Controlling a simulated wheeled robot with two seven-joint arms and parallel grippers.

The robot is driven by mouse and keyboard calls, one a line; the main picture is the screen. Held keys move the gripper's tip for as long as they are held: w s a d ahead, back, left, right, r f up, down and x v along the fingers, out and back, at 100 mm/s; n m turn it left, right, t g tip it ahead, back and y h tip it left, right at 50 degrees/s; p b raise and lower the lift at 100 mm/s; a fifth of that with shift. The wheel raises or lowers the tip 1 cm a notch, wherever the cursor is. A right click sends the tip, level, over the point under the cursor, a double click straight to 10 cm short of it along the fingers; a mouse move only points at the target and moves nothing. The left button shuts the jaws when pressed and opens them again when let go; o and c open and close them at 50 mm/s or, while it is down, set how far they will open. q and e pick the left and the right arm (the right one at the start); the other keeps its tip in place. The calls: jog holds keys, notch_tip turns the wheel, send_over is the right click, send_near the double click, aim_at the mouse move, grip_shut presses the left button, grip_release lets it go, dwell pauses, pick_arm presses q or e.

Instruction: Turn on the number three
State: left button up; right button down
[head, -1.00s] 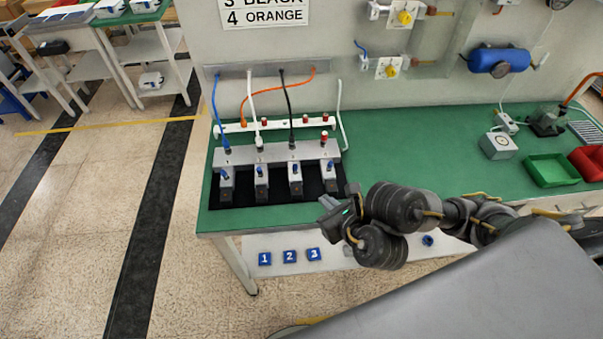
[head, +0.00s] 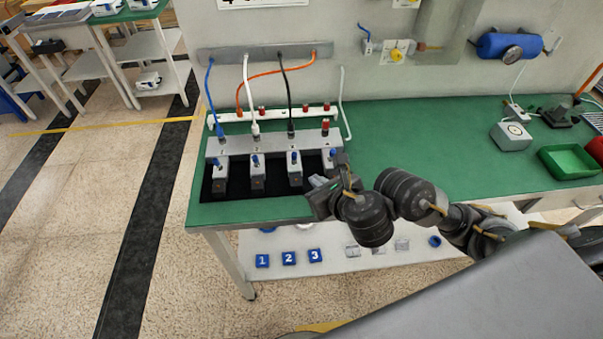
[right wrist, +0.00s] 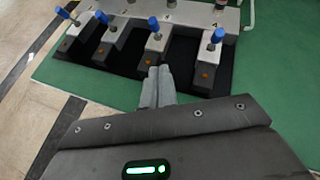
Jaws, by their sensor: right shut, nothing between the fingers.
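Several grey switch boxes with blue toggles stand in a row on a black mat (head: 208,188) on the green bench. The third box from the left (head: 294,177) has a blue toggle; it also shows in the right wrist view (right wrist: 145,58). The fourth box (right wrist: 205,72) is to its right, partly hidden by my arm in the head view. My right gripper (head: 318,183) is shut and empty. In the right wrist view its fingertips (right wrist: 159,73) are just in front of the third box, toward its right side; I cannot tell whether they touch. My left gripper is not in view.
A grey bar (head: 275,144) with cables plugged in runs behind the boxes, and a white strip with red knobs (head: 240,117) lies behind it. Blue number blocks (head: 289,258) sit on the lower shelf.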

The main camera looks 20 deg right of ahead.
aim_at(294, 158)
jog(key=b+x, duration=0.1)
jog(key=x, duration=0.2)
jog(key=shift+w+f+b, duration=0.1)
jog(key=shift+f+b, duration=0.2)
jog(key=shift+b, duration=0.1)
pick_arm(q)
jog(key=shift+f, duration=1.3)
pick_arm(e)
jog(key=shift+w+a+r, duration=0.15)
jog(key=shift+w+r, duration=0.05)
jog(key=shift+w, duration=0.55)
jog(key=shift+w+a+r, duration=0.15)
jog(key=shift+w, duration=0.6)
jog(key=shift+w+a+r, duration=0.15)
jog(key=shift+w+r, duration=0.05)
jog(key=shift+w, duration=0.55)
pick_arm(q)
jog(key=shift+p, duration=0.3)
